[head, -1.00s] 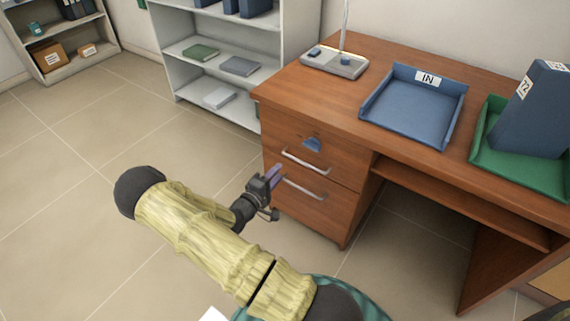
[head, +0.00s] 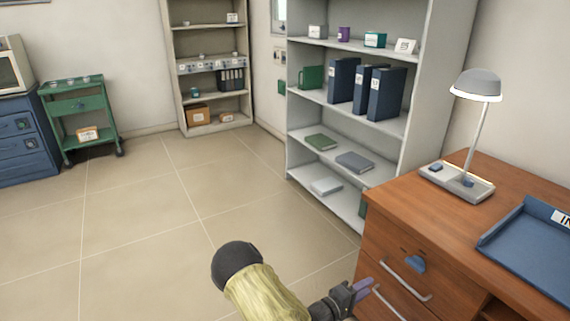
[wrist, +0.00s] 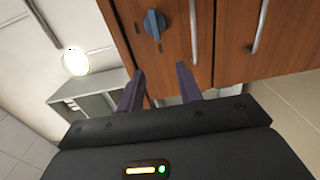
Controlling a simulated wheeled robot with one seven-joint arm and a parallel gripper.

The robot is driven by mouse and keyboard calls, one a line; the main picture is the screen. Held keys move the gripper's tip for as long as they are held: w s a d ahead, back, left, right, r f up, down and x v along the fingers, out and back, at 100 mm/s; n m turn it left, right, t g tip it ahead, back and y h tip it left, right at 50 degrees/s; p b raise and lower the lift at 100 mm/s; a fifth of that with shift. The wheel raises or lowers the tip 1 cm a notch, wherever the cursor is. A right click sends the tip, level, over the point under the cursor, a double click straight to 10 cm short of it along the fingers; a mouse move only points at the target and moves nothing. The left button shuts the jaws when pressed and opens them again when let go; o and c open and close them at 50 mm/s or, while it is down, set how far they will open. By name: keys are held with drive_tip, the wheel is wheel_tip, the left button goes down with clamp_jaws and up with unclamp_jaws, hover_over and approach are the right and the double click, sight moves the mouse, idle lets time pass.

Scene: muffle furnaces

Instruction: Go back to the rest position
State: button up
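My gripper (head: 361,292) is at the lower right in the head view, in front of the wooden desk's drawers. In the wrist view its two purple fingers (wrist: 161,90) stand apart with nothing between them. Beyond them are the drawer fronts (wrist: 175,45), with a blue knob (wrist: 153,25) and metal handles. I cannot tell whether a finger touches the desk.
The desk (head: 480,225) bears a lamp (head: 476,90) and a blue tray (head: 530,250). A grey shelf (head: 300,160) with binders stands behind it. A green cart (head: 80,105) and a blue cabinet (head: 22,145) are at the far left. The tiled floor (head: 150,200) between is clear.

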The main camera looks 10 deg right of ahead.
drive_tip(key=s+a+r+m+g+y, duration=0.1)
drive_tip(key=a+r+m+y, duration=0.15)
drive_tip(key=a+y, duration=0.4)
drive_tip(key=a+r+m+g+y, duration=0.1)
drive_tip(key=a+r+m+y, duration=0.15)
drive_tip(key=a+y, duration=0.4)
drive_tip(key=s+a+r+g+y, duration=0.2)
drive_tip(key=s+a+r+y, duration=0.1)
drive_tip(key=s+r, duration=1)
drive_tip(key=w+p+v, duration=0.2)
drive_tip(key=p+v, duration=0.9)
drive_tip(key=p, duration=0.2)
drive_tip(key=w+r+p+v, duration=0.1)
drive_tip(key=w+p+v, duration=0.1)
drive_tip(key=p+v, duration=1)
drive_tip(key=shift+d+r+p, duration=0.3)
drive_tip(key=shift+d+p, duration=0.05)
drive_tip(key=shift+p, duration=0.1)
drive_tip(key=shift+w, duration=0.15)
